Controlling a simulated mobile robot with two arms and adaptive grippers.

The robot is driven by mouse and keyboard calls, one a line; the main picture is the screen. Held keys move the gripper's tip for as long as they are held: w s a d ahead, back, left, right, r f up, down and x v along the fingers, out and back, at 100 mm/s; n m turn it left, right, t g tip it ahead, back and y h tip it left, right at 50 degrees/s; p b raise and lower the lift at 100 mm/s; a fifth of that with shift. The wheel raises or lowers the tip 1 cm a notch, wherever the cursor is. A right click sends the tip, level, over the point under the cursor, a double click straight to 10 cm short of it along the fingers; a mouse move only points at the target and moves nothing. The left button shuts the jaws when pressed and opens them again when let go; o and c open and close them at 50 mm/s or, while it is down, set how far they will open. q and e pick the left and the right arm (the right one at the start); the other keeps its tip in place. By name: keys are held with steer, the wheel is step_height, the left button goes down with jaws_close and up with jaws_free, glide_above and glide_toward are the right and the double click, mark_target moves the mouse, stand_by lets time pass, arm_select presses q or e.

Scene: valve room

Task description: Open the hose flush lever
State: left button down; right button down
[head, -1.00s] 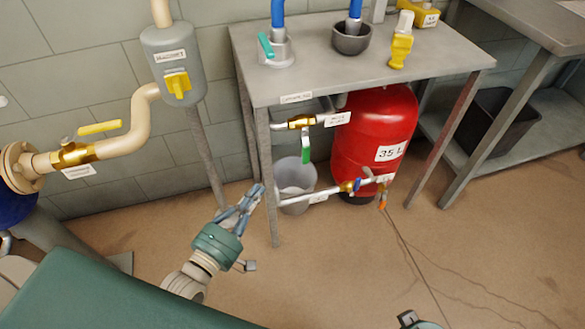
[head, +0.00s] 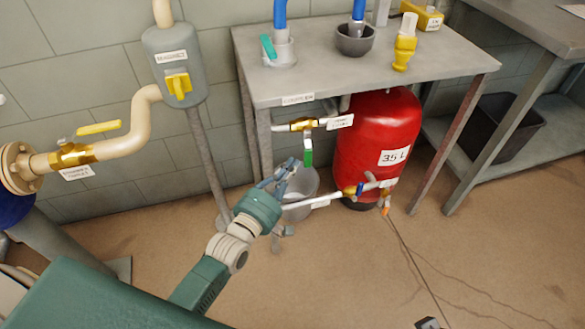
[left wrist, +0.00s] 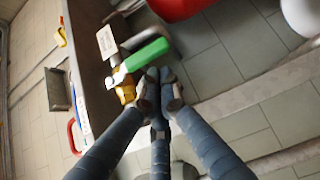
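A green-handled lever (head: 309,153) hangs down from a brass valve (head: 303,125) on the pipe under the table. A label hangs beside it, too small to read, so I cannot confirm which lever it is. In the left wrist view the green handle (left wrist: 147,55) is close beyond my fingertips. My left gripper (head: 288,168) is just left of the handle in the head view, its blue fingertips drawn close together with nothing seen between them. Whether it touches the handle is unclear. Only a small dark piece of what seems my right gripper (head: 428,323) shows at the bottom edge.
The metal table (head: 345,75) overhangs the lever. A red tank (head: 378,135) stands to its right, and a pale bucket (head: 300,185) stands below. A lower pipe (head: 330,197) with a blue handle crosses under the lever. A yellow-handled valve (head: 98,128) is at the left wall.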

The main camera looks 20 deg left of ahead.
arm_select(q)
steer(key=shift+w+d, duration=0.2)
steer(key=shift+d, duration=0.1)
arm_select(e)
steer(key=shift+r, duration=0.2)
arm_select(q)
steer(key=shift+f, duration=0.1)
arm_select(e)
steer(key=shift+s, duration=0.2)
arm_select(q)
steer(key=shift+w+d+b, duration=0.1)
steer(key=shift+d+b, duration=0.05)
steer(key=shift+b, duration=0.4)
arm_select(e)
steer(key=shift+s+r, duration=0.1)
steer(key=shift+r, duration=0.25)
